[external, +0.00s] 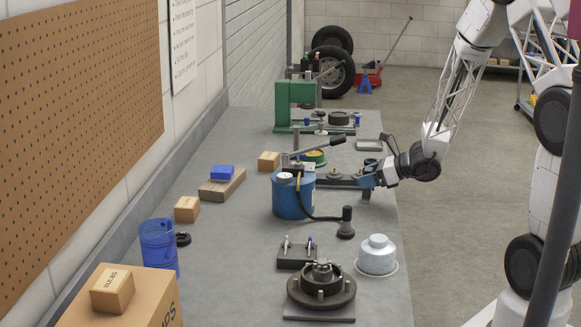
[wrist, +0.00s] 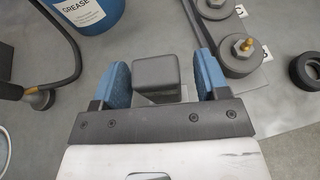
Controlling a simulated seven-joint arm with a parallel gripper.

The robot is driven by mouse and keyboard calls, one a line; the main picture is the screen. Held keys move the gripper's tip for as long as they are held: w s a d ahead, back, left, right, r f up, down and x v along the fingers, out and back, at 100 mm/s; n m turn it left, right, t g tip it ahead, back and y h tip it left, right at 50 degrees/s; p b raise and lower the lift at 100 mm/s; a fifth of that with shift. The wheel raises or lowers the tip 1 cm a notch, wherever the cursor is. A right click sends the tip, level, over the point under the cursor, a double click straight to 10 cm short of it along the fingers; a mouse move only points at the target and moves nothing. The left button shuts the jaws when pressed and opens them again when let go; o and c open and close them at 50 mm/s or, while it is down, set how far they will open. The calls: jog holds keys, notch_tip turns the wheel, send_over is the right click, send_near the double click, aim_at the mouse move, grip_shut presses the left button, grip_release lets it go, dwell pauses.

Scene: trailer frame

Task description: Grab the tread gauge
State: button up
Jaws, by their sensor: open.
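My gripper (external: 366,181) is low over the bench beside a dark bar, right of the blue grease bucket (external: 292,196). In the wrist view its two blue fingers (wrist: 161,72) are spread apart. A plain grey block (wrist: 155,76) lies between them, with a gap to the right finger and little or none to the left. I cannot tell whether a finger touches it. No tread gauge can be made out for certain. Two small pen-like pieces (external: 286,244) stand in a dark holder (external: 297,261) nearer the camera, and either may be a gauge.
The grease bucket (wrist: 85,12) and its hose are at upper left in the wrist view. A hub with a brass fitting (wrist: 243,48) is at upper right, and a black ring (wrist: 306,70) is farther right. A silver canister (external: 377,255) and wheel hub (external: 321,285) stand nearer the camera.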

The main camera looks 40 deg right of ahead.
aim_at(368, 169)
jog(key=c, duration=1.1)
jog(key=shift+r, duration=0.2)
jog(key=shift+r, duration=1.4)
jog(key=shift+s+r, duration=0.2)
jog(key=shift+s, duration=0.1)
jog(key=s, duration=0.5)
jog(key=s+a+r, duration=0.1)
jog(key=s, duration=0.9)
jog(key=shift+s+a+r, duration=0.15)
jog(key=shift+s+r, duration=0.05)
